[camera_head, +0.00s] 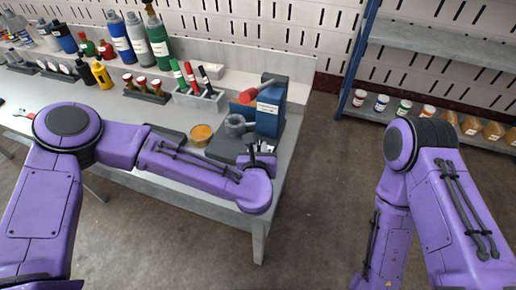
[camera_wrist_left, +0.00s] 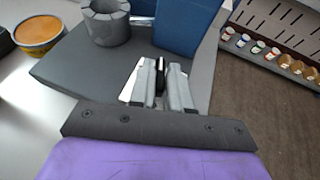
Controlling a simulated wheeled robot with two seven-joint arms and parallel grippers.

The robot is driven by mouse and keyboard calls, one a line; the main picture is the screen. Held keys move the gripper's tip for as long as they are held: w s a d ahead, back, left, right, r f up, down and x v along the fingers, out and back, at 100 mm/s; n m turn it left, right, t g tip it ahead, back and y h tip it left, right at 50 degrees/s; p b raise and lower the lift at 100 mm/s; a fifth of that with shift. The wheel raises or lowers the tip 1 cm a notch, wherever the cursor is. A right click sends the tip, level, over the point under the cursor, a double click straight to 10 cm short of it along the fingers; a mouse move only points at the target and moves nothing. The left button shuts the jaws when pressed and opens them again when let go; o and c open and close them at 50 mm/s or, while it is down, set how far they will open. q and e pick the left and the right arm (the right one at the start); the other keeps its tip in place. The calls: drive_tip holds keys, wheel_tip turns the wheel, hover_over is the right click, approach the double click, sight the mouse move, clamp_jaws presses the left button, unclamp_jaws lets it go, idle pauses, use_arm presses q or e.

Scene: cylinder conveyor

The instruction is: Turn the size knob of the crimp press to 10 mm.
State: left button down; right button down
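The crimp press has a blue body (camera_head: 270,115), a dark base (camera_head: 225,148), a grey ring-shaped head (camera_head: 235,126) and a red-ended lever (camera_head: 248,96). It stands at the table's right end. In the left wrist view the blue body (camera_wrist_left: 188,25) and grey ring (camera_wrist_left: 108,22) are beyond my left gripper (camera_wrist_left: 161,82). Its fingers are close together with a narrow black part, seemingly the size knob (camera_wrist_left: 160,72), between them. A white plate (camera_wrist_left: 129,84) shows beside the fingers. The knob's setting and scale marks are unreadable. My right gripper is out of view.
An orange-topped tin (camera_head: 201,133) stands left of the press; it also shows in the left wrist view (camera_wrist_left: 38,34). A tray of markers (camera_head: 205,98) and several bottles (camera_head: 140,38) are behind. A shelf (camera_head: 440,42) with jars is at the right, with clear floor between.

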use_arm(q)
drive_tip(key=shift+a+m+h, duration=0.15)
drive_tip(key=shift+m+h, duration=0.25)
drive_tip(key=shift+a+m+g+h+b, duration=0.1)
drive_tip(key=shift+m+g+h+b, duration=0.25)
drive_tip(key=shift+m+h, duration=0.85)
drive_tip(key=c, duration=1.2)
unclamp_jaws()
drive_tip(key=shift+o, duration=0.2)
drive_tip(key=b+v, duration=0.1)
drive_tip(key=v, duration=0.9)
drive_tip(key=shift+s, duration=0.2)
